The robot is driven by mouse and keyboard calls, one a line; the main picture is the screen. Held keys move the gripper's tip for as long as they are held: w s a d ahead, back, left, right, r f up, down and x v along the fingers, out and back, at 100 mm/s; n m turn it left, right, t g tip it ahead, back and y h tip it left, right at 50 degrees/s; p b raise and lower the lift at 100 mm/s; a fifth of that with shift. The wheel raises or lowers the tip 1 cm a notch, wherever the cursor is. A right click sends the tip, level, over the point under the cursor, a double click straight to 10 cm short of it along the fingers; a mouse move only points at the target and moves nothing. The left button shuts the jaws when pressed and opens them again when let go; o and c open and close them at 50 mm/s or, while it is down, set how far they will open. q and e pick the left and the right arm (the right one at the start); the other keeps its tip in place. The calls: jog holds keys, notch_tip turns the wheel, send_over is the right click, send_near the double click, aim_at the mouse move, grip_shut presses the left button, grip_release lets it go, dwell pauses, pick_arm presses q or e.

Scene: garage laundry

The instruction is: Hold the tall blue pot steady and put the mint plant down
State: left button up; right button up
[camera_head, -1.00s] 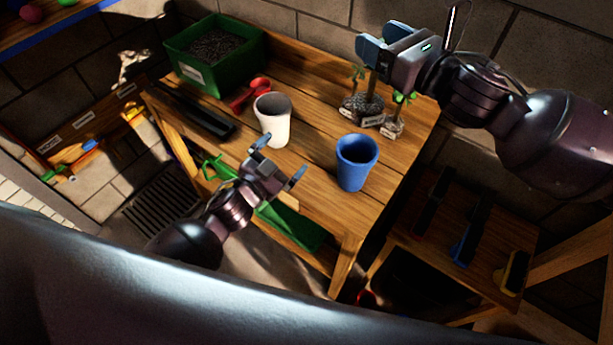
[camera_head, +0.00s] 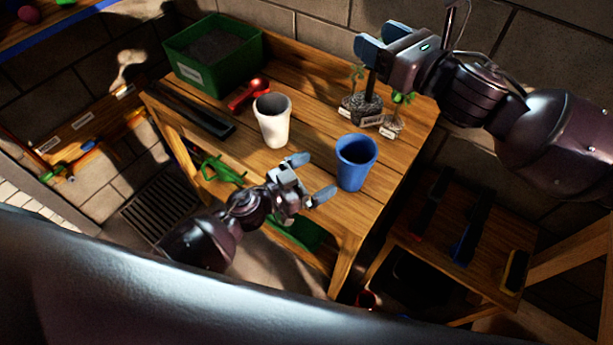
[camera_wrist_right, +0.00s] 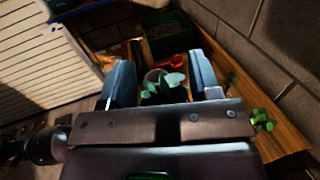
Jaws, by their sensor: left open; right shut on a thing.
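The tall blue pot (camera_head: 355,168) stands upright near the workbench's front right. My left gripper (camera_head: 312,178) is open, its fingers pointing at the pot's left side, apart from it. My right gripper (camera_head: 381,40) is raised over the back right of the bench. In the right wrist view, green leaves (camera_wrist_right: 165,88) show between its fingers, apparently the mint plant it holds; the stem and roots are hidden there. The labels are unreadable.
A white pot (camera_head: 272,122) stands left of the blue pot, with a red scoop (camera_head: 250,94) behind it. A green soil bin (camera_head: 214,58) is at the back left. A black tray (camera_head: 195,110) lies along the left edge. Bare wood (camera_head: 325,115) lies between the pots and plants.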

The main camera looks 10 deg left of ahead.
pick_arm(q)
jog(key=x, duration=1)
jog(key=c, duration=0.7)
pick_arm(e)
jog(key=m+t+h, duration=0.1)
jog(key=t, duration=0.1)
send_over(374, 120)
jog(key=x, duration=0.3)
notch_tip(374, 120, down, 5)
jog(key=shift+s+d+f, duration=0.1)
jog(key=shift+d, duration=0.05)
jog(key=shift+f, duration=5.05)
